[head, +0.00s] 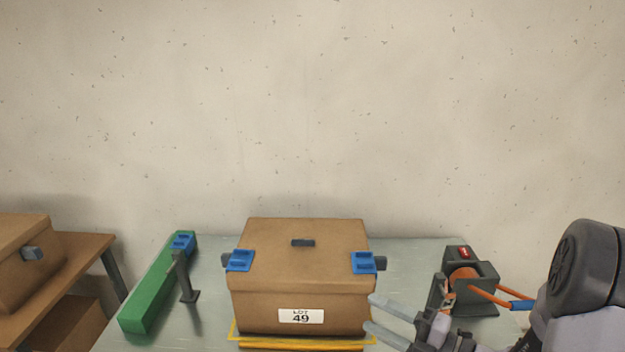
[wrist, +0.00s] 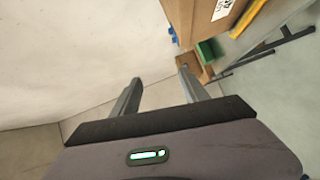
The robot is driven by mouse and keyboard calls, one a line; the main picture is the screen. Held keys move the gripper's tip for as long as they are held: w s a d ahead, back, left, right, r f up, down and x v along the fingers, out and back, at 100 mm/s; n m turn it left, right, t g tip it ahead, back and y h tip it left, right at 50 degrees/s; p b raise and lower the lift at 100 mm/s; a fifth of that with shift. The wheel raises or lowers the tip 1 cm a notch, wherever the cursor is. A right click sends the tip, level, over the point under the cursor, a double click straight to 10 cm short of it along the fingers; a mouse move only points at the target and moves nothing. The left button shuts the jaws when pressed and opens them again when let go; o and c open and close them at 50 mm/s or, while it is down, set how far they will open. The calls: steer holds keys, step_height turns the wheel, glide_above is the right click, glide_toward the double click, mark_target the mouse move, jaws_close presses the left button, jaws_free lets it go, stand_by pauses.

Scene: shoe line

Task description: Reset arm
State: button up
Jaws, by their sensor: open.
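My gripper (head: 372,314) is at the lower right in the head view, in front of the right side of a brown box (head: 300,250). Its two grey fingers are spread apart with nothing between them. In the wrist view my gripper (wrist: 160,90) also shows open and empty, with the wall and floor beyond it. The box is closed, with blue clips (head: 239,261) at its left and right sides and a white "LOT 49" label (head: 301,316) on its front. Whether a fingertip touches the box cannot be told.
The box stands on a grey table (head: 215,310) inside a yellow outline (head: 300,344). A green block (head: 150,295) and a dark post (head: 183,277) stand left. A dark device with an orange strap (head: 470,282) stands right. Another box (head: 25,260) sits on a wooden table at far left.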

steer(key=s+a+r+n+g+h+b, duration=0.1)
steer(key=s+a+r+n+g, duration=0.2)
steer(key=s+a+n+g, duration=1.15)
steer(key=s+d+n+t+h+b, duration=0.1)
steer(key=s+d+n+t+h, duration=0.15)
steer(key=n, duration=0.65)
steer(key=s+d+n+t+h, duration=0.15)
steer(key=n+h, duration=0.25)
steer(key=n, duration=0.5)
steer(key=d+r+n+t+h, duration=0.1)
steer(key=n, duration=0.2)
steer(key=d+r+n+t+h, duration=0.1)
steer(key=n+t, duration=0.1)
steer(key=n, duration=0.1)
steer(key=s+d+r+n+t+h+b, duration=0.1)
steer(key=n, duration=0.2)
steer(key=shift+s+d+r+t+h, duration=0.1)
steer(key=shift+d+r+t+h, duration=0.05)
steer(key=shift+d+t+h, duration=0.2)
